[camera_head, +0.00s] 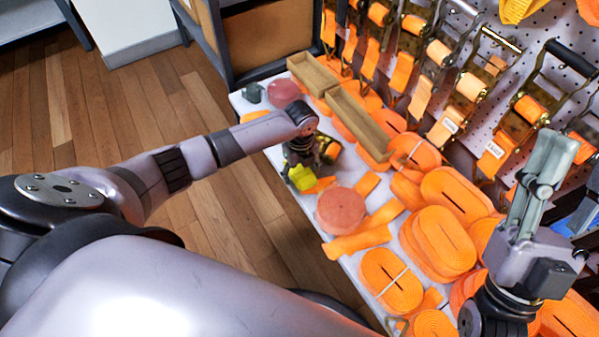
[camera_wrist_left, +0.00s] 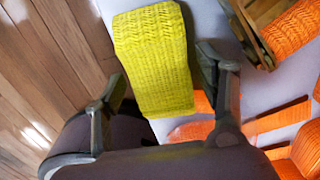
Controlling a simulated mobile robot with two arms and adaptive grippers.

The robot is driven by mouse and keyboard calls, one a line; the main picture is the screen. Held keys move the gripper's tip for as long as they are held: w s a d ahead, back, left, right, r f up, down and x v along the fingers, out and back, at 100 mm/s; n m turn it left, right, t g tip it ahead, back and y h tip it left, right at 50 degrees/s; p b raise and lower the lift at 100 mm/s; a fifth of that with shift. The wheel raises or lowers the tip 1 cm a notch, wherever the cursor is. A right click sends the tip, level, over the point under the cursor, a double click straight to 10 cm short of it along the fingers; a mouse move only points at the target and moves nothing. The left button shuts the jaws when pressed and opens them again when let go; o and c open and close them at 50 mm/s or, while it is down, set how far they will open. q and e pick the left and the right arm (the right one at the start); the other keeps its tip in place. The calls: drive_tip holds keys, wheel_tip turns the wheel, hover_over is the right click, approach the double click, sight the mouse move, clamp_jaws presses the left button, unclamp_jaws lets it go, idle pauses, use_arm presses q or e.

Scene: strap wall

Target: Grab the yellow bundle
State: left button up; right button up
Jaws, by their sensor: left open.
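The yellow bundle (camera_head: 302,178) lies near the front edge of the white table, partly hidden by my left gripper (camera_head: 299,160). In the left wrist view the yellow bundle (camera_wrist_left: 152,55) is a flat, ribbed, folded strap. It reaches from the top edge down between the two fingers of my left gripper (camera_wrist_left: 162,72). The fingers are spread, one on each side of it, with a gap visible at the right finger. Whether the left finger touches it is unclear. My right gripper (camera_head: 548,165) points upward at the right side, over orange bundles; its finger gap is unclear.
Orange strap bundles (camera_head: 438,240) crowd the table's right part. A round reddish bundle (camera_head: 341,210) and loose orange strap (camera_head: 357,243) lie close to the yellow one. A wooden tray (camera_head: 357,122) stands behind. Ratchet straps (camera_head: 470,85) hang on the pegboard. The wooden floor is clear at left.

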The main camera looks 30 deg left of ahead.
use_arm(q)
drive_tip(key=shift+c, duration=0.6)
drive_tip(key=c, duration=1.1)
drive_tip(key=shift+r, duration=0.2)
